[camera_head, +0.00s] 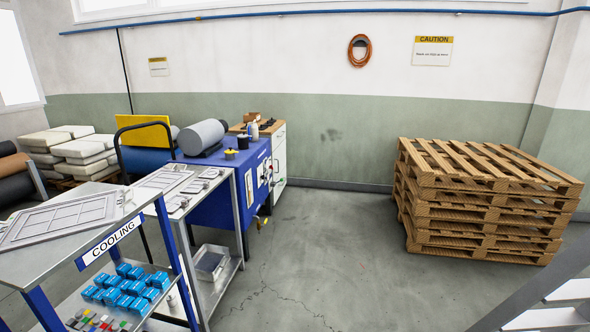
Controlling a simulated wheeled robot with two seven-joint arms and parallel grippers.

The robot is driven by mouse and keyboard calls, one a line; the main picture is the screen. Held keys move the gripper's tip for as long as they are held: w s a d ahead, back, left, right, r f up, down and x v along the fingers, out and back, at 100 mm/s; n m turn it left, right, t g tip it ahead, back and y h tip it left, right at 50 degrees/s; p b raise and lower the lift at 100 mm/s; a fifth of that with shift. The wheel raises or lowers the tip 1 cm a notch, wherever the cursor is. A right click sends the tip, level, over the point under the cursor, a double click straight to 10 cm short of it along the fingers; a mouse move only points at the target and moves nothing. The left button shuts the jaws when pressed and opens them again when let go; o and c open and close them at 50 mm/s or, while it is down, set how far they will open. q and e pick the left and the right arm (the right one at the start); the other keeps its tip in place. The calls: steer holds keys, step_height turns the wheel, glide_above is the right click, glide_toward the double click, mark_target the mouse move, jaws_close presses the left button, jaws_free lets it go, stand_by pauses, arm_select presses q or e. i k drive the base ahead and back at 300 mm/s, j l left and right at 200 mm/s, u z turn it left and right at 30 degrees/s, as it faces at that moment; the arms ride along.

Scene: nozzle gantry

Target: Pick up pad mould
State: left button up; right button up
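A flat grey tray-like mould with a grid of shallow cells (62,218) lies on the top of the rack labelled COOLING (110,242), at the left. A second, smaller gridded mould (164,177) lies on the metal table (196,203) behind it, with small metal pieces (198,185) beside it. I cannot tell which of these is the pad mould. Neither of my grippers shows in the head view.
A blue machine with a grey cylinder (202,137) stands behind the table. Stacked pallets (487,198) stand at the right, and a slanted grey beam (535,288) crosses the lower right. The middle floor is clear.

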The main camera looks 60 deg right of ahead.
mark_target(213, 172)
steer(key=z, duration=1.5)
steer(key=i+l+u, duration=0.25)
steer(key=i+l, duration=0.5)
steer(key=i, duration=0.15)
